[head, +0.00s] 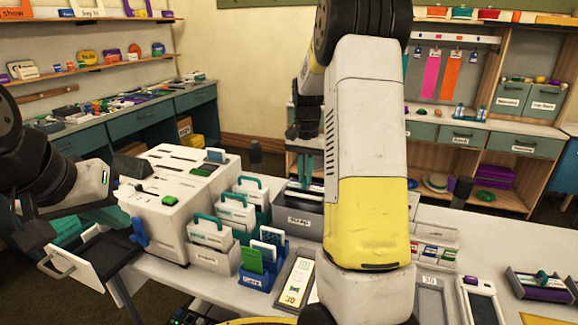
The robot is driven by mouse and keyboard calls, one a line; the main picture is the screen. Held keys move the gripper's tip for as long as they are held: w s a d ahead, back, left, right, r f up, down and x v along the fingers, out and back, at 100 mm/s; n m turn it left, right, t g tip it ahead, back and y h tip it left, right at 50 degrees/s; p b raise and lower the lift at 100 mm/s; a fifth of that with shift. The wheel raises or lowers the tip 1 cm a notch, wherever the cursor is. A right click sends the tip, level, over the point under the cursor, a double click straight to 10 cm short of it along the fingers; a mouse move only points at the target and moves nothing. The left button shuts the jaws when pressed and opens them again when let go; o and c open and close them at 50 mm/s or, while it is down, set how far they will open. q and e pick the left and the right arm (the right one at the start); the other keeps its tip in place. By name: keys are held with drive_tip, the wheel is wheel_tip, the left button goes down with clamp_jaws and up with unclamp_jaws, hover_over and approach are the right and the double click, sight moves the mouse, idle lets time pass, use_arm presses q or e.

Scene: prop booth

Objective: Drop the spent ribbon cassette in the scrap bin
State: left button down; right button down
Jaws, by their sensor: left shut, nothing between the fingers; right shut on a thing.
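The grey scrap bin (297,221) with a white label stands on the table behind the blue-trayed cards, partly covered by my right arm.
A blue lever (139,233) sticks out of the machine. A dark tray (540,286) is at the right. The table's right part has free room.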

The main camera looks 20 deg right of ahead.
sight(305, 188)
drive_tip(key=shift+f, duration=2.45)
drive_tip(key=c, duration=1.5)
unclamp_jaws()
drive_tip(key=shift+o, duration=0.2)
drive_tip(key=shift+r, duration=0.15)
wheel_tip(305, 188, up, 8)
drive_tip(key=shift+f, duration=0.2)
